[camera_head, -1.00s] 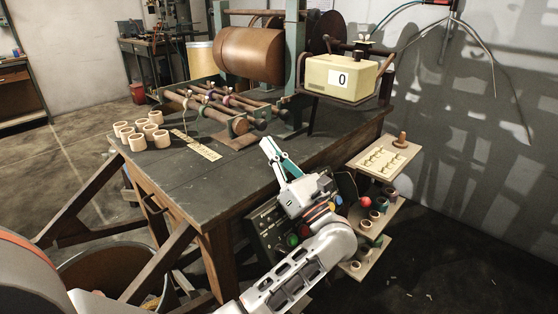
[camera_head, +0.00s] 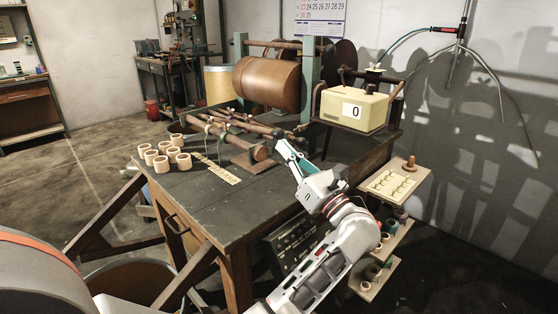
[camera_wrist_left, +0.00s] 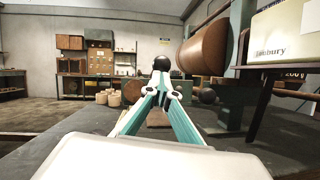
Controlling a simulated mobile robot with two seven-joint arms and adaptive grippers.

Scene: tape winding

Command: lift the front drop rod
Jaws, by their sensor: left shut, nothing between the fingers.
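Brown rods lie side by side above the tabletop under the large brown roller; the nearest, which I take for the front drop rod (camera_head: 225,136), ends in a dark round knob. I cannot be sure which rod the task names. My left gripper (camera_head: 281,146) is shut and empty, its teal fingers just right of the rod ends. In the left wrist view the fingertips (camera_wrist_left: 161,80) meet just below a dark ball (camera_wrist_left: 162,64), and a second dark ball (camera_wrist_left: 208,96) is to their right. Whether the fingers touch the ball cannot be told. My right gripper is not in view.
Several pale rings (camera_head: 163,157) and a yellow scale strip (camera_head: 216,168) lie on the dark table (camera_head: 200,205). The brown roller (camera_head: 267,82) and cream counter box (camera_head: 352,107) stand behind. Shelves with small parts (camera_head: 394,185) hang at the right. The table's front is clear.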

